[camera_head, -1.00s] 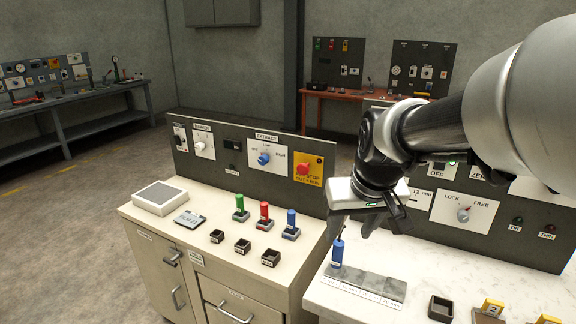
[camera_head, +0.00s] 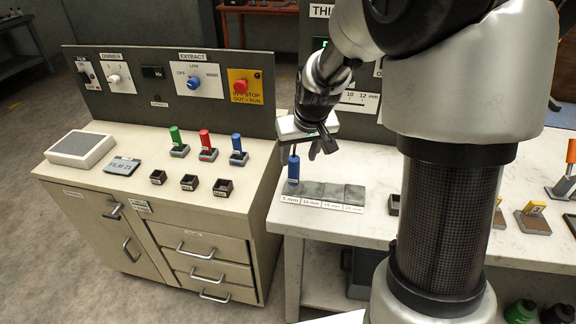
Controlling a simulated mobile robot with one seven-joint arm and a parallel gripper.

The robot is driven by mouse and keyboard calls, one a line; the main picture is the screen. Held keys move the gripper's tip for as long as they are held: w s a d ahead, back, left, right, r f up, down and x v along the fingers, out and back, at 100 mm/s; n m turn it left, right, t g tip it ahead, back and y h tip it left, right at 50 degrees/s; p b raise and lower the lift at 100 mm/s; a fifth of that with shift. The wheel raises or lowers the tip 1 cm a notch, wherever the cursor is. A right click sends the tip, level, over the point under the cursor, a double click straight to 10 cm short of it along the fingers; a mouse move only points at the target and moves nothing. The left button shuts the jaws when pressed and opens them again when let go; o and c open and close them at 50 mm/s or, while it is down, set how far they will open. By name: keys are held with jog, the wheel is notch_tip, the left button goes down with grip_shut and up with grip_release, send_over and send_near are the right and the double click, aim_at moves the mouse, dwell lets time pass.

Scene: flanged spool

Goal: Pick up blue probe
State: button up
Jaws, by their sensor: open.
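A blue cylinder with a thin dark top (camera_head: 293,168) stands upright at the left, 5 mm end of the grey step block (camera_head: 332,190) on the right-hand bench. A second blue-handled piece (camera_head: 237,146) stands in a small grey holder on the left-hand bench. Which one is the blue probe, I cannot tell for certain. My gripper (camera_head: 318,149) is open and empty, pointing down just above and right of the blue cylinder on the block. It appears apart from the cylinder, though the thin top overlaps it in the picture.
Green (camera_head: 174,136) and red (camera_head: 205,141) pieces stand in holders beside the blue one, behind small black boxes (camera_head: 189,182). A dark control panel (camera_head: 165,95) rises behind them. A black box (camera_head: 394,204) stands right of the block.

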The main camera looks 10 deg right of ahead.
aim_at(294, 166)
jog(key=x, duration=0.7)
jog(key=shift+w+a+f+b, duration=0.15)
jog(key=shift+w+a+b, duration=0.05)
jog(key=shift+b, duration=0.1)
jog(key=shift+c, duration=0.2)
grip_shut()
